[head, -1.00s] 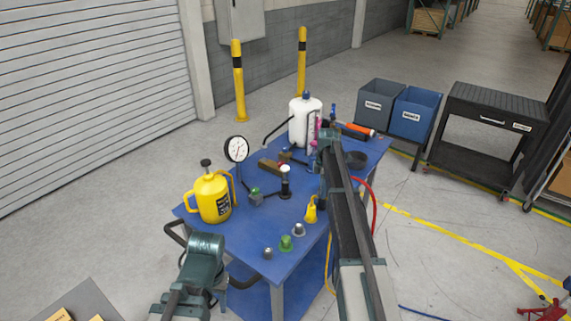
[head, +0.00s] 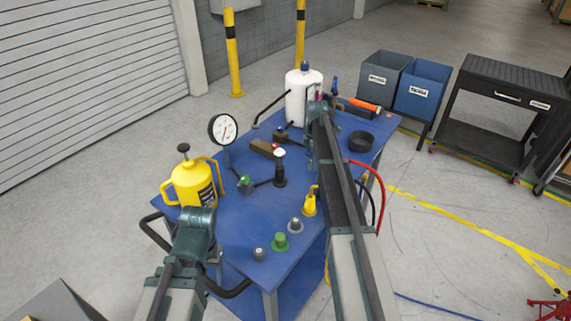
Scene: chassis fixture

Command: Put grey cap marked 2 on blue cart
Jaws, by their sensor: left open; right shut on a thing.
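The blue cart (head: 232,212) stands in the middle with its top crowded. Three small caps sit on its near right part: a grey one (head: 259,254) at the near edge, a green one (head: 280,242) beside it, and another grey one (head: 295,225) farther back. Their numbers are too small to read. My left gripper (head: 207,252) is open near the cart's near left corner, in front of the yellow jug; its fingers are mostly hidden. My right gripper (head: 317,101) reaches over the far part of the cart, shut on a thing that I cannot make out.
The cart also carries the yellow jug (head: 192,184), a dial gauge (head: 223,129), a white tank (head: 303,98), a yellow bottle (head: 309,203), a black ring (head: 361,141) and an orange-handled tool (head: 364,105). Grey (head: 386,79) and blue (head: 422,90) bins and a black cart (head: 497,112) stand right.

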